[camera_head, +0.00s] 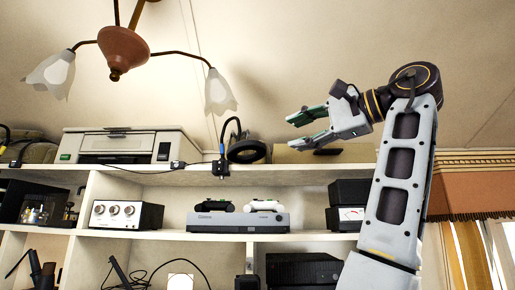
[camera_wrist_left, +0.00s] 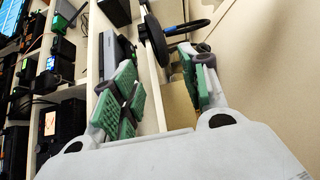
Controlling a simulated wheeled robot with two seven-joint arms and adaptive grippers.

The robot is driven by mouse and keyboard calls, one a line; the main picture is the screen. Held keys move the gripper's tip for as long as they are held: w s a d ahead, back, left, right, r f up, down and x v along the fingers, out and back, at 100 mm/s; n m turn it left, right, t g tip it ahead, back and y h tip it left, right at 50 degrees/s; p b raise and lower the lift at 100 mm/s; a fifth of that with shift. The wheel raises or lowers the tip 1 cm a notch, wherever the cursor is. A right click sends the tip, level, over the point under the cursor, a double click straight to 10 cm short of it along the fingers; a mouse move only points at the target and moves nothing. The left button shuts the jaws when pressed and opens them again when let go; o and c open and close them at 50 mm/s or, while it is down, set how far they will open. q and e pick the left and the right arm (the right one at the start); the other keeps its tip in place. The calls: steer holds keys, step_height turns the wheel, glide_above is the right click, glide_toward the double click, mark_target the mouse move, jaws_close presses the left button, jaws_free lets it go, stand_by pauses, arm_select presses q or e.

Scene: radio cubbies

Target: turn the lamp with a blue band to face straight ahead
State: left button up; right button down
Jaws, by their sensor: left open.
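The lamp with a blue band is clamped at the top shelf's edge. Its blue part (camera_head: 222,168) is low on the stem, and a black gooseneck arches up to a round dark head (camera_head: 247,151), seen at an angle in the head view. In the left wrist view the lamp head (camera_wrist_left: 155,40) is nearly edge-on, just beyond the fingertips, with a blue piece (camera_wrist_left: 187,27) to its right. My left gripper (camera_head: 293,132) is open, to the right of the lamp and apart from it. Its green-padded fingers (camera_wrist_left: 160,88) are spread and empty. My right gripper is out of view.
A printer-like machine (camera_head: 130,145) stands on the top shelf left of the lamp. A tan box (camera_head: 300,155) is to its right. The shelf below holds a grey console (camera_head: 238,222) with controllers. A chandelier (camera_head: 123,48) hangs at upper left.

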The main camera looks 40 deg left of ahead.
mark_target(261, 145)
arm_select(q)
steer(key=shift+a, duration=0.1)
steer(key=a+p, duration=0.1)
steer(key=a, duration=1.2)
steer(key=shift+a+f+p, duration=0.2)
steer(key=shift+a+p, duration=0.15)
jaws_close()
